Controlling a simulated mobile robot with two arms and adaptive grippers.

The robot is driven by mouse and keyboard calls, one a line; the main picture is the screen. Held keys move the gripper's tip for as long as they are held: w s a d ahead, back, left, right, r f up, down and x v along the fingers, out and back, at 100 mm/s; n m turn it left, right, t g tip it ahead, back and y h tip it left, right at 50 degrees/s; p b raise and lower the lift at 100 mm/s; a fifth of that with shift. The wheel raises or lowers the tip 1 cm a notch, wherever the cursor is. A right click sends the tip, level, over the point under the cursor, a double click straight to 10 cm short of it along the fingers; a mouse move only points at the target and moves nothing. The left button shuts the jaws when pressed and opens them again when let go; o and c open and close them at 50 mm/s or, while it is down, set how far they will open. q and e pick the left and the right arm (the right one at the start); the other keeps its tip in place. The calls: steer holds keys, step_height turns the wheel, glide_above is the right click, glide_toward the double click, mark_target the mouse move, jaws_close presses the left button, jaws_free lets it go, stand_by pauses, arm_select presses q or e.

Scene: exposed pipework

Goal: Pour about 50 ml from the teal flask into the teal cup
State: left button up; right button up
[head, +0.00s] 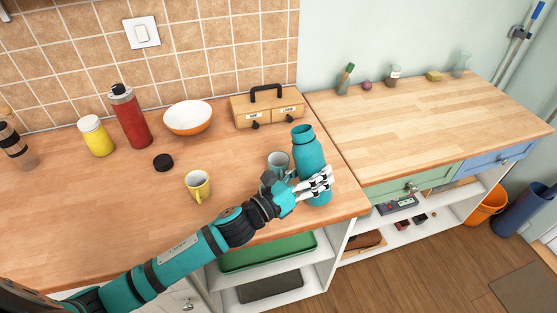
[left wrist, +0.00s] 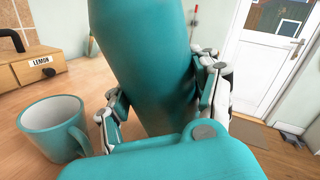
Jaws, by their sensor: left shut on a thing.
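The teal flask (head: 307,155) is near the front right corner of the left counter, with its uncapped mouth up and a slight tilt in the head view. My left gripper (head: 318,183) is shut around the flask's lower body; the flask also fills the middle of the left wrist view (left wrist: 150,60). I cannot tell whether the flask's base touches the counter. The teal cup (head: 278,161) stands upright just left of the flask, partly hidden by my gripper. In the left wrist view the cup (left wrist: 50,128) looks empty, with its handle toward the gripper. My right gripper is not in view.
A yellow mug (head: 198,186) and a black lid (head: 163,162) are left of the cup. Behind stand a wooden drawer box (head: 267,107), a white-and-orange bowl (head: 188,118), a red bottle (head: 130,117) and a yellow jar (head: 96,136). The right counter (head: 415,105) is mostly clear.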

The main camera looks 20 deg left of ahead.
arm_select(q)
steer(key=n+b, duration=0.1)
steer(key=n, duration=0.2)
steer(key=shift+w+a+f, duration=0.1)
steer(key=shift+f, duration=0.1)
steer(key=n, duration=0.1)
steer(key=n+b, duration=0.1)
steer(key=d+n+b, duration=0.1)
steer(key=shift+s+d+f+n+t, duration=0.1)
steer(key=shift+s+f+n+t, duration=0.2)
steer(key=shift+f+n+t, duration=0.1)
steer(key=shift+s+d+f+n+y+b, duration=0.15)
steer(key=shift+n+b, duration=0.15)
steer(key=shift+n, duration=0.2)
steer(key=shift+d+f+n+y+b, duration=0.15)
steer(key=shift+n+b, duration=0.15)
steer(key=shift+n, duration=0.2)
steer(key=shift+n+t, duration=0.3)
steer(key=shift+n, duration=0.2)
steer(key=shift+s+r+n, duration=0.1)
steer(key=shift+n, duration=0.3)
steer(key=shift+a+r+n+p, duration=0.2)
steer(key=shift+r+n+p, duration=0.5)
steer(key=shift+n, duration=0.1)
steer(key=shift+w+a+r+n+y+p, duration=0.1)
steer(key=shift+w+r+n+y+p, duration=0.1)
steer(key=shift+r+n+y+p, duration=0.35)
